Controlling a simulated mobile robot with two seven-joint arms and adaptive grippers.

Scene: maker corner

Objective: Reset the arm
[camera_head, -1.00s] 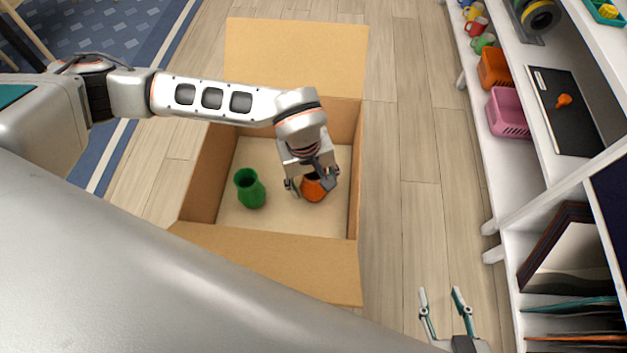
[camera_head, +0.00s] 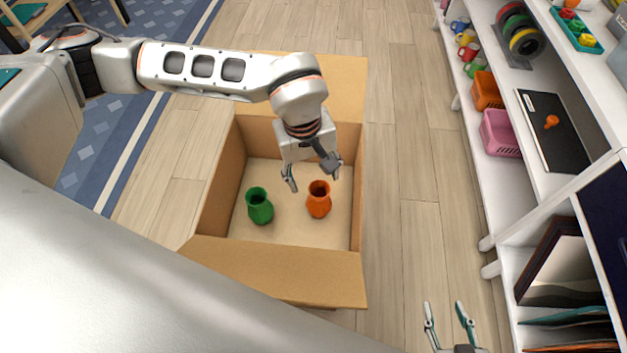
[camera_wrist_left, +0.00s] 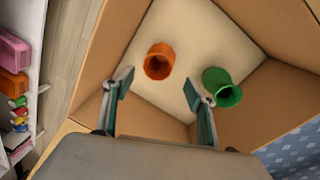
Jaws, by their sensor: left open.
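My left gripper (camera_head: 312,178) is open and empty above the open cardboard box (camera_head: 250,259). An orange vase (camera_head: 319,200) stands upright on the box floor, just below and apart from the left fingertips. A green vase (camera_head: 260,207) stands in the box to its left. In the left wrist view, the orange vase (camera_wrist_left: 158,63) shows between and beyond the open fingers (camera_wrist_left: 158,84), and the green vase (camera_wrist_left: 222,88) is near the right finger. My right gripper (camera_head: 450,318) is at the bottom edge of the head view, its fingers apart with nothing between them.
A white shelf (camera_head: 455,150) on the right holds a pink basket (camera_head: 501,133), an orange bin (camera_head: 487,91), cups, filament spools and a black board (camera_head: 556,130). Wooden floor between box and shelf is clear. A blue rug (camera_head: 100,130) lies at left.

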